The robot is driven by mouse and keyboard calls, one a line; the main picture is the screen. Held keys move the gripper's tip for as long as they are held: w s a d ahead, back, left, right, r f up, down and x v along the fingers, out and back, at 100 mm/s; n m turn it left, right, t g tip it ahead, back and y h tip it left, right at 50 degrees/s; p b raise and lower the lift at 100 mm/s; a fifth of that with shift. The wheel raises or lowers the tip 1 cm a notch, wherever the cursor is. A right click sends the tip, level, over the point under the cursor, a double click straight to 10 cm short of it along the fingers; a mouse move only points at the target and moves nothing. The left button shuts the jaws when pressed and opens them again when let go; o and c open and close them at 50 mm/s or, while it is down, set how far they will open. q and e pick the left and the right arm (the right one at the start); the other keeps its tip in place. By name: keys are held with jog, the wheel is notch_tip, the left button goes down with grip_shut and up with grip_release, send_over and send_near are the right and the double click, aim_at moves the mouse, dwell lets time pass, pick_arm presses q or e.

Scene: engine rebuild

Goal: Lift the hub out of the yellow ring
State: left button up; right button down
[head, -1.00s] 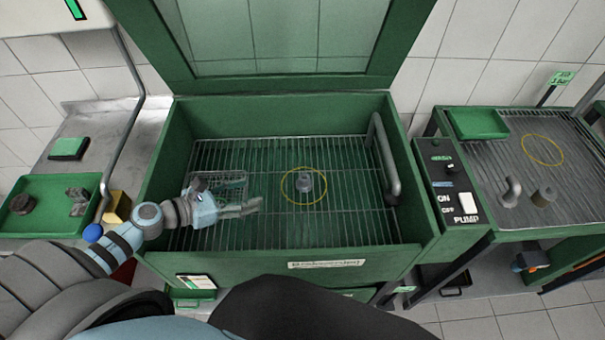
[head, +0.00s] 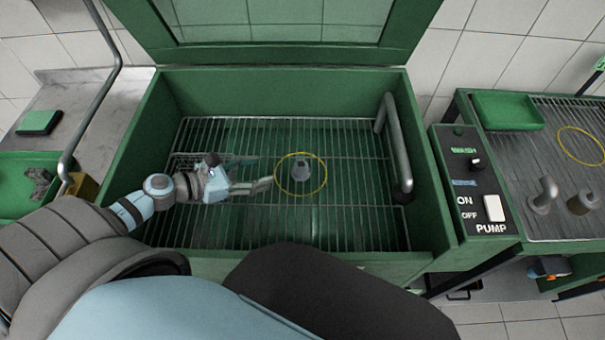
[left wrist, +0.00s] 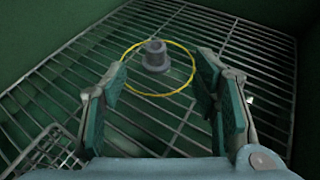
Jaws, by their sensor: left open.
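The hub (head: 301,170) is a small grey stepped cylinder standing upright on the wire rack inside the green wash cabinet. The yellow ring (head: 280,187) lies around it on the rack. In the left wrist view the hub (left wrist: 155,56) and the ring (left wrist: 186,84) show beyond the fingers. My left gripper (head: 262,174) is just left of the ring in the head view, open and empty, its fingers pointing at the hub. In the left wrist view the spread fingers of the left gripper (left wrist: 164,92) frame the near side of the ring. My right gripper is not in view.
The cabinet's green walls (head: 300,83) surround the rack (head: 345,215). A grey pipe handle (head: 398,150) stands along the right side. A wire basket (left wrist: 45,150) is at lower left in the wrist view. The rack right of the ring is clear.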

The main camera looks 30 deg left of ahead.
aim_at(298, 165)
pick_arm(q)
jog(key=shift+f+b, duration=0.4)
jog(key=shift+f, duration=0.45)
jog(key=shift+w+f, duration=0.15)
jog(key=shift+w, duration=0.1)
jog(key=x, duration=1.4)
jog(key=shift+w+a+f, duration=0.1)
jog(key=shift+w+a, duration=0.1)
jog(key=shift+a, duration=0.05)
grip_shut()
